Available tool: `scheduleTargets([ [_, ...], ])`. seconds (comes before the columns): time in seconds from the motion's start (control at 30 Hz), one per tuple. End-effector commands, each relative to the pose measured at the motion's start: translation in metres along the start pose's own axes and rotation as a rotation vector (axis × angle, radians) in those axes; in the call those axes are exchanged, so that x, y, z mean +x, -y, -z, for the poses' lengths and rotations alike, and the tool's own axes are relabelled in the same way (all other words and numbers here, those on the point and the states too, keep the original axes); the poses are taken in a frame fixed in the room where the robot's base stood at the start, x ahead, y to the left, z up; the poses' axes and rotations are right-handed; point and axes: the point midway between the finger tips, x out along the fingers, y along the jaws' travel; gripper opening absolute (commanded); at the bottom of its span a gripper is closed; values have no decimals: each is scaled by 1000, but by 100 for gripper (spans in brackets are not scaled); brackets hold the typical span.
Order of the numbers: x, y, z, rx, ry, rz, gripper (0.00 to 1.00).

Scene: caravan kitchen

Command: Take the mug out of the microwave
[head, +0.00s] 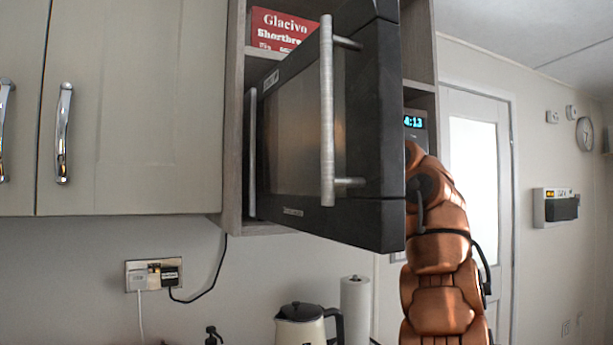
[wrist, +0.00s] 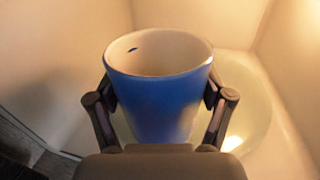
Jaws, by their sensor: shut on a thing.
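The microwave (head: 300,125) hangs in the wall cabinet with its dark door swung open toward me. My copper-coloured arm reaches in behind the door, so my gripper and the mug are hidden in the head view. In the wrist view a blue mug (wrist: 155,105) with a cream inside stands upright in the lit microwave interior. My gripper (wrist: 160,100) is shut on it, one finger against each side. The mug is in front of the round glass turntable (wrist: 252,105); I cannot tell whether its base touches it.
The open door with its long metal handle (head: 327,110) stands close beside my arm on the left. A red shortbread box (head: 280,30) sits on the shelf above. A kettle (head: 302,325) and a paper roll (head: 355,308) stand below.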

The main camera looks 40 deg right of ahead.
Motion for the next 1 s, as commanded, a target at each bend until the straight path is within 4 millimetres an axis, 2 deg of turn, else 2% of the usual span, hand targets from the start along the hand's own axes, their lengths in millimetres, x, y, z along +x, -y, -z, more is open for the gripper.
scheduleTargets([
  [0.2,-24,-10,0,-5,6,4,23],
  [0.6,-57,-25,0,-2,3,2,23],
  [1.0,-75,-33,-1,-2,4,2,23],
])
